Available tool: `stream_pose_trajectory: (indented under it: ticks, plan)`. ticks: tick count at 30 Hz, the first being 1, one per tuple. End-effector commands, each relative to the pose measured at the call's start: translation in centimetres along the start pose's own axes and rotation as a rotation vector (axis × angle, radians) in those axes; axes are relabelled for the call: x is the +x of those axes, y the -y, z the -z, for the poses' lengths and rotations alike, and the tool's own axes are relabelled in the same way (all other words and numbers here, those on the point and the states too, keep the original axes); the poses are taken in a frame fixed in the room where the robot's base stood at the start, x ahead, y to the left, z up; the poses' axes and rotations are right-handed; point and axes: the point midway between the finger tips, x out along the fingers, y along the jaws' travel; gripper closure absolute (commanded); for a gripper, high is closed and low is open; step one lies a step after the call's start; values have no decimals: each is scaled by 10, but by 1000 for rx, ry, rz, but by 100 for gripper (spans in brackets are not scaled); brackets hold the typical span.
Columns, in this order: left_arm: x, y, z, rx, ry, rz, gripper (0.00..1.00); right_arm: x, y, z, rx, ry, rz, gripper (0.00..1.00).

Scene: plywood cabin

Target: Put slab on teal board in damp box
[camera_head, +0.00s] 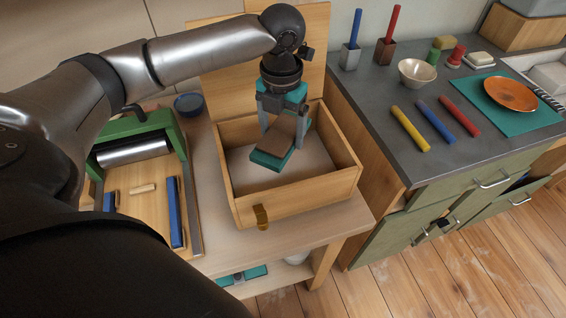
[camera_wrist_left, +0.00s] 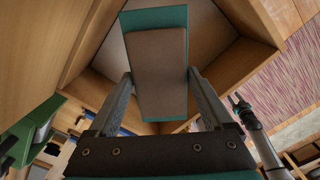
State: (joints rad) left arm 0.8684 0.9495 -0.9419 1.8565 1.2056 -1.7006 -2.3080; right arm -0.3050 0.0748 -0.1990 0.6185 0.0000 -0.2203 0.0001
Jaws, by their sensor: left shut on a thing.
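A brown slab (camera_head: 276,144) lies on a small teal board (camera_head: 268,162). My left gripper (camera_head: 284,132) is shut on the teal board and holds it, tilted, in or just above the opening of the wooden damp box (camera_head: 292,205). The box's lid (camera_head: 315,60) stands open at the back. In the left wrist view the slab (camera_wrist_left: 157,70) covers most of the teal board (camera_wrist_left: 153,17) between the fingers. I cannot tell whether the board touches the box floor (camera_head: 240,170).
A slab roller with a green frame (camera_head: 125,128) and blue strips (camera_head: 176,212) stands left of the box. A blue bowl (camera_head: 189,104) is behind it. On the right, a grey counter (camera_head: 380,130) holds coloured sticks, a cream bowl (camera_head: 418,73) and an orange plate (camera_head: 511,94).

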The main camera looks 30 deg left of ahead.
Motion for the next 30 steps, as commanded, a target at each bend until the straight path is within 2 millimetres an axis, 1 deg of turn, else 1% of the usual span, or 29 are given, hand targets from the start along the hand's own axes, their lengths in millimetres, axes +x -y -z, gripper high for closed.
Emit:
stream_pose_trajectory:
  ticks: [1,3,6,11,14,18,21,30]
  plan:
    - [14,0,0,-1,0,0,100,5,1,0,0,0,1,50]
    - [26,0,0,-1,-1,0,100,8,1,0,-1,0,1,50]
    - [36,0,0,0,2,0,100,10,0,0,-1,0,1,50]
    - [45,1,0,1,2,1,100,12,0,0,-2,-2,0,50]
    - [58,0,0,0,0,0,100,16,0,1,-2,-3,0,50]
    - [84,0,0,-1,-1,0,100,23,-2,1,-3,-4,-3,50]
    - [96,0,0,0,2,0,100,26,-4,1,-4,-4,-5,50]
    - [97,0,-1,0,3,0,100,25,-4,2,-4,-6,-5,50]
